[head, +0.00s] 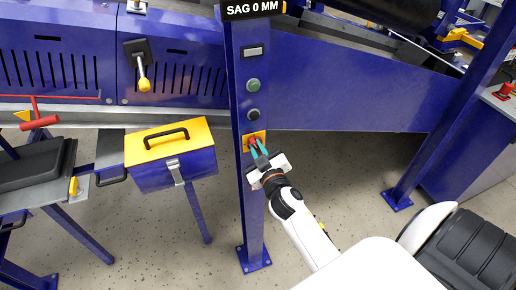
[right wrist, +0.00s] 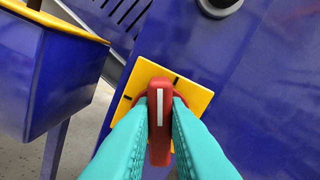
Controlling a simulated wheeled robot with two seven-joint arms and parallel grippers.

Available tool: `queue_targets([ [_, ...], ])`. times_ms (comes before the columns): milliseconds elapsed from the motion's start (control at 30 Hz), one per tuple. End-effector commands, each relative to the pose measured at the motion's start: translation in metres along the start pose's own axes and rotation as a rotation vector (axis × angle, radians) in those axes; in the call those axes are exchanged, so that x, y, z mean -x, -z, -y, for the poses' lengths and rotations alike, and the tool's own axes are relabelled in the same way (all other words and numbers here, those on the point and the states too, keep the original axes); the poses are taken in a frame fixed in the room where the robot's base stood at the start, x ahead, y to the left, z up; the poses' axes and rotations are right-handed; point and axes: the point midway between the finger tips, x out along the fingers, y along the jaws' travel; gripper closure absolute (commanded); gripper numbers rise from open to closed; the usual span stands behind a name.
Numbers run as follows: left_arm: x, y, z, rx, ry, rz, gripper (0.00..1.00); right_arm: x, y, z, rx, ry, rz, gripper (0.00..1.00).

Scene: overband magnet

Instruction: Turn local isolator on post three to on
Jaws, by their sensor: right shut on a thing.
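The local isolator is a red rotary handle (right wrist: 159,120) with a white line, on a yellow square plate (right wrist: 193,93) with dark marks. In the head view its yellow plate (head: 248,139) is on the blue post (head: 243,190), below two round buttons. My right gripper (head: 259,148) has teal fingers, shut on the red handle from both sides; they also show in the right wrist view (right wrist: 160,130). The white line runs nearly up and down in the wrist view, while the plate is tilted there. The fingers hide part of the plate. My left gripper is not in view.
A green button (head: 253,85) and a black button (head: 253,115) sit above the isolator, under a "SAG 0 MM" sign (head: 253,9). A blue toolbox with a yellow lid (head: 168,139) stands left of the post. Bare floor (head: 345,175) lies right of it.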

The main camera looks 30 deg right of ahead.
Motion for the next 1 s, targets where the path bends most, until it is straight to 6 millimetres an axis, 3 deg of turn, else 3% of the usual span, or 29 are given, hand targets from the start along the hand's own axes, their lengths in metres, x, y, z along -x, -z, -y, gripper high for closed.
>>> queue_targets([
  [1000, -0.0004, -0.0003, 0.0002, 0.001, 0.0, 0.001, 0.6, -0.0001, 0.0024, -0.0052, 0.926, -0.001, 0.001, 1.0],
])
